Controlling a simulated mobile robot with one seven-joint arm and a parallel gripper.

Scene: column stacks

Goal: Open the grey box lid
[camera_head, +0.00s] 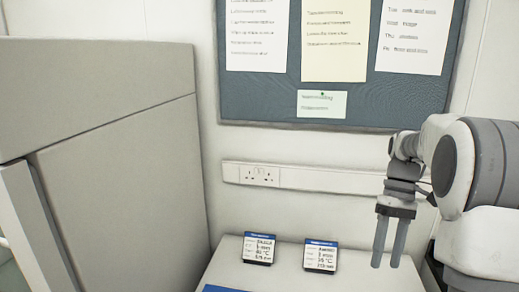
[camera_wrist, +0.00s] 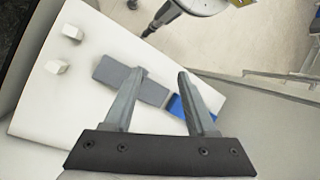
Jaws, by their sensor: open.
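My gripper (camera_head: 387,264) points down at the right of the head view, with its fingers apart and nothing between them. In the wrist view my gripper (camera_wrist: 161,74) is also open. A long, flat grey object (camera_wrist: 113,72), possibly the grey box with its lid, lies on the white table beyond the fingers. The left finger covers part of it, and a paler grey part (camera_wrist: 154,93) shows between the fingers. I cannot make out a lid edge or any opening. The grey object does not show in the head view.
Two small label stands (camera_head: 258,249) (camera_head: 320,257) stand on the white table (camera_head: 222,268). A blue item (camera_wrist: 178,106) lies beside the grey object, partly behind the right finger. A large grey cabinet (camera_head: 120,190) fills the left. A wall socket (camera_head: 259,175) and noticeboard (camera_head: 275,100) are behind.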

